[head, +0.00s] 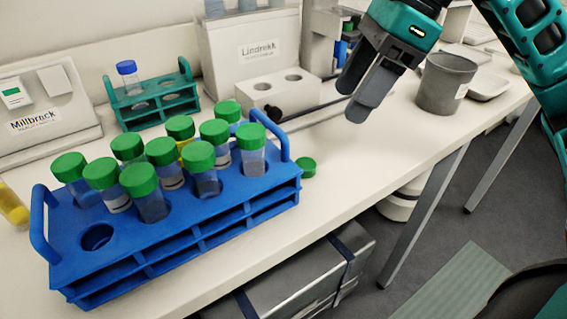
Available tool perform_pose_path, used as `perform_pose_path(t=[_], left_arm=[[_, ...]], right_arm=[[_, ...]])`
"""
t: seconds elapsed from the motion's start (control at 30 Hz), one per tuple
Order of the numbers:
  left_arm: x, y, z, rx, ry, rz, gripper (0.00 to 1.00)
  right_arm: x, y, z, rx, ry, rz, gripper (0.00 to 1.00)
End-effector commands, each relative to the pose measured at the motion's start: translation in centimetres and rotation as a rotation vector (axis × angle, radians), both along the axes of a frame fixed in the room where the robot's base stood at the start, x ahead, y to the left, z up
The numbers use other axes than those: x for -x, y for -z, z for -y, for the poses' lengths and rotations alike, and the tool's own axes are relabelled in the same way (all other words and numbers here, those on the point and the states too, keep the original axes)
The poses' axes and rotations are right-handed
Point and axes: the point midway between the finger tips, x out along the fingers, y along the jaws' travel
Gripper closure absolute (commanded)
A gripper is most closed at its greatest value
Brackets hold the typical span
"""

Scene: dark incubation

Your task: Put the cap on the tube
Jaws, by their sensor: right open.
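A loose green cap (306,168) lies on the white bench, just right of the blue rack. The blue rack (150,262) holds several tubes, and those I can make out have green caps. One hole at its front left is empty. A tube with yellow content (12,207) lies on the bench at the left edge, cut off by the frame; I see no cap on its visible part. My right gripper (354,99) is in the air above and right of the loose cap, pointing down, open and empty. My left gripper is not in view.
A teal rack (150,108) with a blue-capped tube stands behind the blue rack. A white block with holes (278,97) and a dark rod lie further back. A grey bucket (445,84) stands at right. The bench's front edge is close to the loose cap.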

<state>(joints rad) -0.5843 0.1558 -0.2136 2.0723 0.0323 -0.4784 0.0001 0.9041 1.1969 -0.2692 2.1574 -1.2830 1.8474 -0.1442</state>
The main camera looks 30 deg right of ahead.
Motion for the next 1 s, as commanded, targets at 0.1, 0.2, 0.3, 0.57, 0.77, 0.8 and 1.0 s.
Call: perform_pose_path(t=[0.1,0.2,0.3,0.57,0.77,0.8,1.0], left_arm=[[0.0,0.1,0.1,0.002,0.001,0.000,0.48],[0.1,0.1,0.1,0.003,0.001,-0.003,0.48],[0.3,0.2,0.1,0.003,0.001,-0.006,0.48],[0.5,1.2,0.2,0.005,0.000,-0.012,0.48],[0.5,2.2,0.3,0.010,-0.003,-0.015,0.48],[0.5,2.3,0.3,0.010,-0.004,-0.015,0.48],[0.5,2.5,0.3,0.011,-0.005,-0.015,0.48]], right_arm=[[0.1,-0.2,0.6,0.030,0.010,0.009,0.34],[0.1,-0.2,0.6,0.031,0.010,0.009,0.34],[0.1,-0.2,0.6,0.029,0.010,0.009,0.34],[-0.3,2.0,-0.1,0.026,0.008,0.004,0.34],[-1.0,5.5,-1.4,0.026,0.006,0.003,0.34],[-1.1,5.9,-1.6,0.026,0.008,0.005,0.34],[-1.4,7.0,-2.1,0.026,0.008,0.008,0.34]])
